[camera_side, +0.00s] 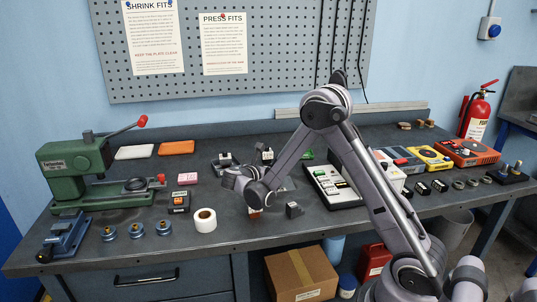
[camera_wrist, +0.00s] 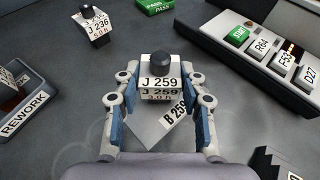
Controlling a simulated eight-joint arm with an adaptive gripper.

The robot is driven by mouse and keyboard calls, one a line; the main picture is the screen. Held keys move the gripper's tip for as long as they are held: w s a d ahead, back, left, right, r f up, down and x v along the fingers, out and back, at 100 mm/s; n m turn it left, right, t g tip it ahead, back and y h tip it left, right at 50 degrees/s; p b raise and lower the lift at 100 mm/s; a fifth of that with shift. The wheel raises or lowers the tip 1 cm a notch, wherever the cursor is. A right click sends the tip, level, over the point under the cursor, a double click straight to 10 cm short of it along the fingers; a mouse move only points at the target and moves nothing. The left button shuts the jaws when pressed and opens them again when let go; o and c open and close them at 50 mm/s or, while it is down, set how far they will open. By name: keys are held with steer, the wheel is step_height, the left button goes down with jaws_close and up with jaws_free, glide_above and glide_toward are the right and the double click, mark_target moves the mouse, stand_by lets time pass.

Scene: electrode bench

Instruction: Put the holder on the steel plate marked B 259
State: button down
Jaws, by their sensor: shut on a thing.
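In the wrist view a pale holder (camera_wrist: 159,84) with a dark round knob and the label J 259 sits between the blue-padded fingers of my gripper (camera_wrist: 160,98). The gripper is shut on it. The grey steel plate marked B 259 (camera_wrist: 150,131) lies turned at an angle below and nearer the wrist. The holder covers its far part, and I cannot tell whether it touches the plate. In the side view my gripper is low over the middle of the bench (camera_side: 215,232); the arm hides the held holder there.
A REWORK container (camera_wrist: 18,108) is at the left edge. A green PASS piece (camera_wrist: 157,6) lies at the top. A dark block (camera_wrist: 275,163) is at lower right.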

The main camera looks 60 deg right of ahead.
steer(key=shift+f, duration=0.3)
steer(key=c, duration=0.8)
jaws_free()
steer(key=shift+o, duration=0.2)
